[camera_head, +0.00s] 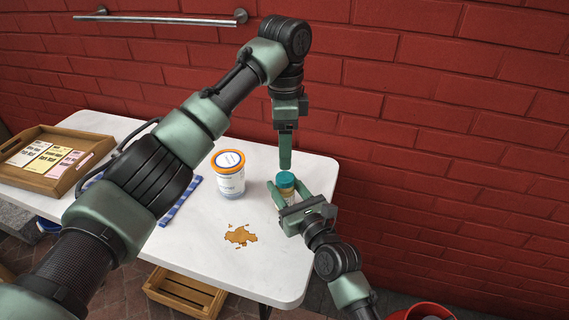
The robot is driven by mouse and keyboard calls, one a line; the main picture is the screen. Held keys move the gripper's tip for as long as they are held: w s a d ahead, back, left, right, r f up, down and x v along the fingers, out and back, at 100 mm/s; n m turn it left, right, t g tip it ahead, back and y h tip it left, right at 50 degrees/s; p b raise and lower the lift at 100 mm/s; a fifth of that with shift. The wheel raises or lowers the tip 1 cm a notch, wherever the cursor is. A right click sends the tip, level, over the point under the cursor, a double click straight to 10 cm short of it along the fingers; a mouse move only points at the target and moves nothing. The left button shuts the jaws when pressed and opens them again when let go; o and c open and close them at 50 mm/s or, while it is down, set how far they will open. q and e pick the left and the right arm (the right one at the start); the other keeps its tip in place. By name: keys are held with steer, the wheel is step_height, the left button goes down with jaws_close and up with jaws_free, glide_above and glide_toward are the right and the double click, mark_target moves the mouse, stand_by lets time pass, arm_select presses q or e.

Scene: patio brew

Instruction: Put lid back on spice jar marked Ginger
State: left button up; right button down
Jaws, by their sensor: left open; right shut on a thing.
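A small jar (289,196) with a pale body stands near the right end of the white table. A teal lid (286,179) is on top of it; I cannot tell how firmly it sits. No label on the jar is readable. My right gripper (288,190) is shut around the jar body from the front, one finger on each side. My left gripper (285,164) points straight down just above the teal lid. It is open and holds nothing; its fingers line up in this view, so the gap between them is hidden.
A white tub with an orange rim (229,181) stands left of the jar. A brown spill (240,236) lies on the white table (200,250) in front. A wooden tray (70,185) with cards and a blue checked cloth (181,203) are left. A red brick wall is behind.

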mark_target(289, 194)
arm_select(q)
step_height(289, 194, up, 4)
steer(key=shift+r, duration=0.1)
arm_select(e)
steer(key=c, duration=0.7)
jaws_free()
steer(key=v, duration=0.7)
steer(key=shift+s+d, duration=0.15)
steer(key=shift+s, duration=0.2)
arm_select(q)
steer(key=shift+r, duration=0.1)
arm_select(e)
steer(key=shift+s+f, duration=0.1)
